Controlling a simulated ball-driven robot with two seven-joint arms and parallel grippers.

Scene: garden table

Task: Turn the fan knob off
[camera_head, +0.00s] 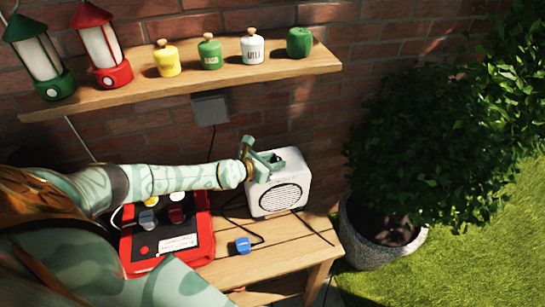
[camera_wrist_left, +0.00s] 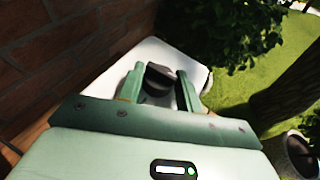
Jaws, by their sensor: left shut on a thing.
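The white fan (camera_head: 293,168) is a box with a round dark grille on its front, standing on the right part of the wooden table. Its dark knob (camera_wrist_left: 158,80) sits on the top face and shows in the left wrist view. My left gripper (camera_head: 270,160) reaches over the top of the fan from the left. In the left wrist view its two green fingers (camera_wrist_left: 159,82) are on either side of the knob, shut on it. In the head view the gripper partly hides the knob. My right gripper is not in view.
A red box (camera_head: 143,250) with switches stands left of the fan. A blue plug (camera_head: 243,246) and dark cables lie on the table (camera_head: 222,272). A shelf (camera_head: 318,62) above holds lanterns and several small jars. A potted bush (camera_head: 400,150) stands right of the table.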

